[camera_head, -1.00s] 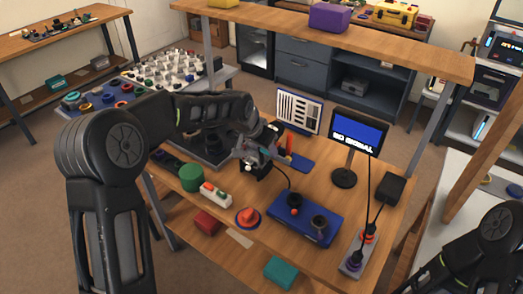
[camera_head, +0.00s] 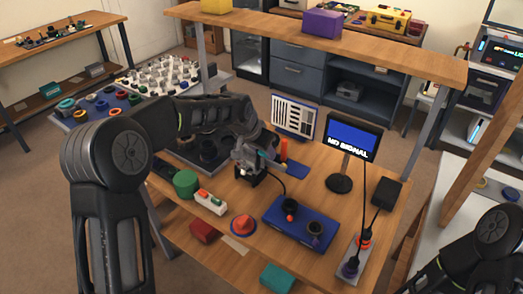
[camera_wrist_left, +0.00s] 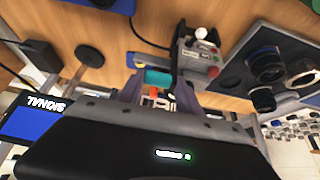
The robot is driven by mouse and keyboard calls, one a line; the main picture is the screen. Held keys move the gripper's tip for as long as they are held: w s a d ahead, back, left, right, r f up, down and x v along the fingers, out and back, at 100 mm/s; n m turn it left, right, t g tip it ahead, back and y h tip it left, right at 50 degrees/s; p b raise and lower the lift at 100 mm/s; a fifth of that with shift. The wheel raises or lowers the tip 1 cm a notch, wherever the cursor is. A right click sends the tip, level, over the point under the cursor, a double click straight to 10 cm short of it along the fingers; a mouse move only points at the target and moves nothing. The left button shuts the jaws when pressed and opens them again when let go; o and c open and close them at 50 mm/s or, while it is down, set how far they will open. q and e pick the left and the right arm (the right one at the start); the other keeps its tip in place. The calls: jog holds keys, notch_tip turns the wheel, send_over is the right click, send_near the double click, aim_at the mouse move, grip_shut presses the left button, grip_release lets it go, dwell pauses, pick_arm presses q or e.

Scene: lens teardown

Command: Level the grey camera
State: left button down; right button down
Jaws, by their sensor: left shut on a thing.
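My left gripper (camera_head: 252,158) reaches over the middle of the bench and is shut on the grey camera, which it mostly hides. In the left wrist view its two fingers (camera_wrist_left: 157,90) show with a small teal piece (camera_wrist_left: 158,77) between them. A dark stand (camera_head: 250,178) shows below the gripper, and a black cable runs from there to the right. The monitor (camera_head: 354,138) shows NO SIGNAL on blue, reading upright in the head view. My right arm shows at the lower right; its gripper is out of view.
A striped test chart (camera_head: 296,114) and an orange cylinder (camera_head: 283,149) stand behind the gripper. A blue control box (camera_head: 303,228), red knob (camera_head: 243,225), button box (camera_head: 210,201) and green cylinder (camera_head: 186,183) are in front. A power strip (camera_head: 356,258) lies at the right.

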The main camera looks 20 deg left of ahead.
pick_arm(q)
jog(key=shift+w+d+r, duration=0.25)
jog(key=shift+d+r, duration=0.1)
jog(key=shift+d, duration=0.2)
jog(key=c, duration=1.2)
grip_release()
jog(key=shift+w, duration=0.1)
jog(key=shift+o, duration=1.2)
jog(key=shift+w+d+f, duration=0.15)
jog(key=shift+f, duration=0.05)
jog(key=shift+a, duration=0.25)
jog(key=shift+s+a+r, duration=0.1)
jog(key=shift+s, duration=0.1)
jog(key=b+v, duration=0.1)
jog(key=v, duration=0.6)
jog(key=shift+s+r+b, duration=0.15)
jog(key=shift+b, duration=0.2)
